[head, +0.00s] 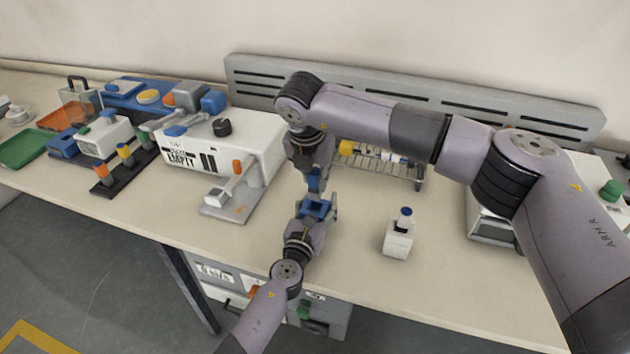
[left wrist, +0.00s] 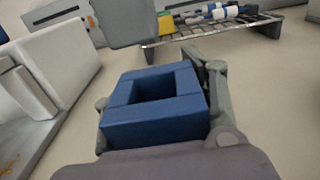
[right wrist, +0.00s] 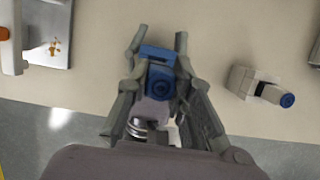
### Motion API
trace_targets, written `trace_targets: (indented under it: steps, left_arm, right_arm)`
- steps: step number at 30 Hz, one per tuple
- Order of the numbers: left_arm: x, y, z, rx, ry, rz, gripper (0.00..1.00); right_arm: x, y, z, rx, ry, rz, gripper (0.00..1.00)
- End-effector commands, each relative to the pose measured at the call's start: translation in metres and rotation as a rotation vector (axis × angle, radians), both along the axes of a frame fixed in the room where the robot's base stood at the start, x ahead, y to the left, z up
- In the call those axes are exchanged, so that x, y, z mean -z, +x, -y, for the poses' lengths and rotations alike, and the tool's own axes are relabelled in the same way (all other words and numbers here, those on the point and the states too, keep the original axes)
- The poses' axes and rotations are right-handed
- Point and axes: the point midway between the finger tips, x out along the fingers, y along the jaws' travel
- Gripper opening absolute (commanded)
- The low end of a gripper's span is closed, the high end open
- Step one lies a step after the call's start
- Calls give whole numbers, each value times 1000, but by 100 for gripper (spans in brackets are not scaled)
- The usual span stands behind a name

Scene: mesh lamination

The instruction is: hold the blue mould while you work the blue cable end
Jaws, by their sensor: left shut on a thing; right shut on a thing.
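The blue mould (head: 316,209) is a square block with an opening in the middle. My left gripper (head: 318,213) is shut on its sides and holds it above the table front; the left wrist view shows its open top (left wrist: 155,105). My right gripper (head: 315,178) points down just above the mould. It is shut on a small blue piece with a round, ringed face (right wrist: 160,86), which looks like the blue cable end. The mould also shows beyond that piece in the right wrist view (right wrist: 158,51). Whether the piece touches the mould is hidden.
A wire rack (head: 420,180) with yellow and blue-white pieces stands behind the grippers. A white box marked EMPTY (head: 250,145) and a grey-white device (head: 232,195) are at left. Table between device and bottle is clear.

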Motion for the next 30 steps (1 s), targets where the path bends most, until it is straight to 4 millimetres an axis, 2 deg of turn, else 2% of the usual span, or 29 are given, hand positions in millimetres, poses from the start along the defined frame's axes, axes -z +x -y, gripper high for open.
trace_targets:
  steps: [6, 14, 15, 26, 30]
  left_arm:
    - [0, 0, 0, 0, 0, 0, 0]
    - [0, 0, 0, 0, 0, 0, 0]
    - [0, 0, 0, 0, 0, 0, 50]
    - [0, 0, 0, 0, 0, 0, 74]
    - [0, 0, 0, 0, 0, 0, 76]
  right_arm:
    - [-17, 0, 0, 0, 1, 0, 0]
    - [-20, 0, 0, -1, 1, 0, 0]
    - [-20, 0, 0, -1, 1, 0, 0]
    - [-20, 0, 0, 0, 1, 0, 0]
    - [-20, 0, 0, 0, 1, 0, 0]
